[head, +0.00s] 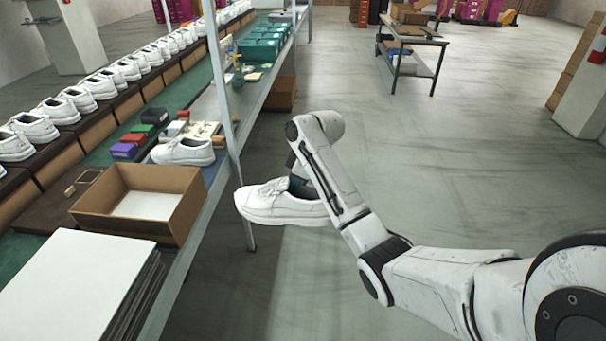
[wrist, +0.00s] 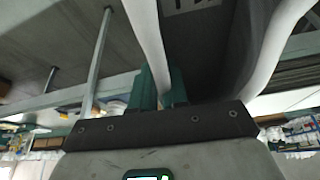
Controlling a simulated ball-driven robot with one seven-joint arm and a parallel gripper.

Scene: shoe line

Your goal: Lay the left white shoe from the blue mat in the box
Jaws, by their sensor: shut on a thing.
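My gripper (head: 301,186) is shut on a white shoe (head: 270,204) and holds it in the air beyond the bench edge, right of the box. The shoe hangs about level, toe to the left; its heel is partly hidden by my arm. In the wrist view my green fingers (wrist: 160,90) pinch the shoe's white upper wall (wrist: 150,45). The open brown box (head: 180,218) stands on the bench with a white bottom and no shoe in it. Another white shoe (head: 184,151) sits behind the box on the blue mat (head: 214,168), which is mostly hidden.
A stack of white boards (head: 75,285) lies in front of the box. A thin metal post (head: 222,85) rises at the bench edge, just behind the held shoe. Small coloured boxes (head: 124,150) and a row of white shoes (head: 100,86) line the left.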

